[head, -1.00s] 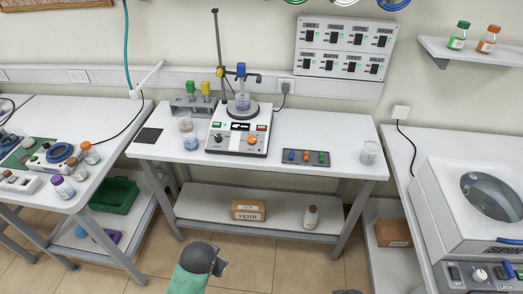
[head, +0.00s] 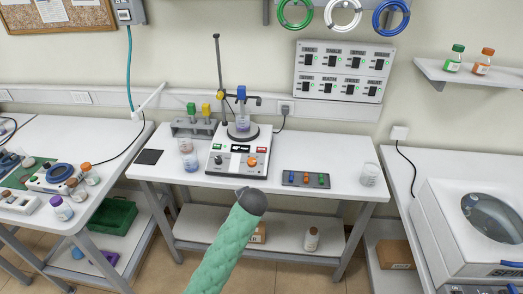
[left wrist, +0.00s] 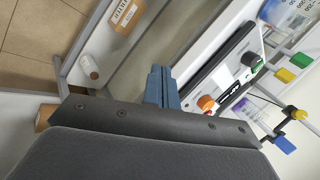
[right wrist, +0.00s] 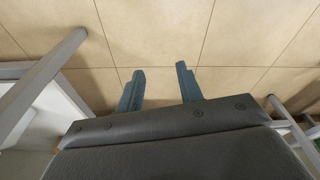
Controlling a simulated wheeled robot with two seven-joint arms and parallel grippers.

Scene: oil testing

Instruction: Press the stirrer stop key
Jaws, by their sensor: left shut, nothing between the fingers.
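The stirrer (head: 238,163) is a white box with a dark display strip in the middle of the centre table. The head view hides these fingers behind the wrist. My right gripper (right wrist: 158,76) is open and empty over the floor.
A dark tray (head: 289,185) with coloured pieces lies right of the stirrer, and a glass beaker (head: 369,174) is near the right edge. Beakers (head: 188,160) stand left of it. A stand rod (head: 219,75) rises behind. The table's front strip is clear.

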